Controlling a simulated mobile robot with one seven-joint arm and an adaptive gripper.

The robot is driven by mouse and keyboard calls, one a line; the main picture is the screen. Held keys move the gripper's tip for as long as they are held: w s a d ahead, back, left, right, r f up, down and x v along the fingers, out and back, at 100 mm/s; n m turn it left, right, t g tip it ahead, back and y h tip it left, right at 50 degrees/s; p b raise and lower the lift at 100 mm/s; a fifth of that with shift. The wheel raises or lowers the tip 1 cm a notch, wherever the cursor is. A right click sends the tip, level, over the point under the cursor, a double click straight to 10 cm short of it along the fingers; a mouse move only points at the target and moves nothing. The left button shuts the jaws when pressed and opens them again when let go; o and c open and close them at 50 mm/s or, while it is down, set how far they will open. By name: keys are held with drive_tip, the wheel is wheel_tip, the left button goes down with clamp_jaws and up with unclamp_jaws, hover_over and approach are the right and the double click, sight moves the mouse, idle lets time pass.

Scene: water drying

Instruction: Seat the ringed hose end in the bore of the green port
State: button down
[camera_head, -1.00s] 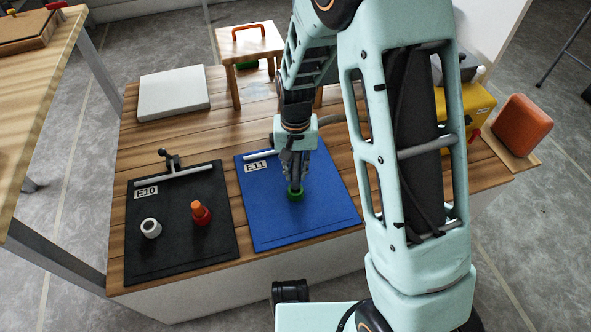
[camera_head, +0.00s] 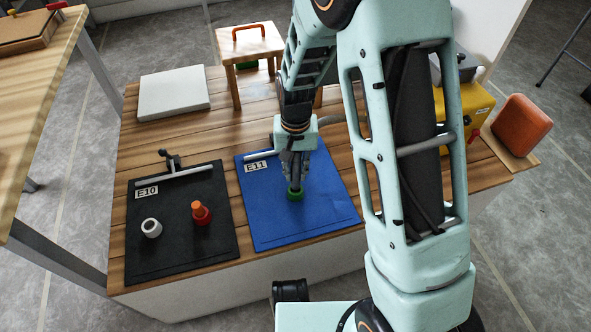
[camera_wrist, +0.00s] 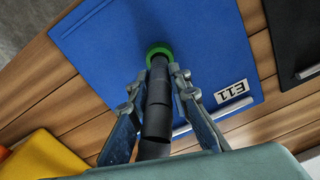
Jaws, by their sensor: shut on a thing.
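The green port (camera_head: 295,195) stands on the blue mat (camera_head: 325,213) marked E11. It also shows in the wrist view as a green ring (camera_wrist: 160,49). My gripper (camera_head: 293,181) is shut on the dark hose (camera_wrist: 158,95), just above the port. In the wrist view, the fingers grip the hose from both sides. The hose's far end meets the green ring and lies within its outline. The ring on the hose end cannot be made out, and I cannot tell how deep the end sits in the bore.
To the left, a black mat (camera_head: 150,250) marked E10 carries a white ring-shaped piece (camera_head: 151,228) and an orange-red fitting (camera_head: 201,213). A grey slab (camera_head: 174,93) and a small wooden stool (camera_head: 250,45) stand behind. A yellow box (camera_head: 478,110) stands at right.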

sight(296, 180)
drive_tip(key=shift+f+b, duration=1.2)
drive_tip(key=shift+f, duration=0.7)
drive_tip(key=c, duration=1.7)
unclamp_jaws()
wheel_tip(296, 180, up, 12)
drive_tip(key=shift+r, duration=0.1)
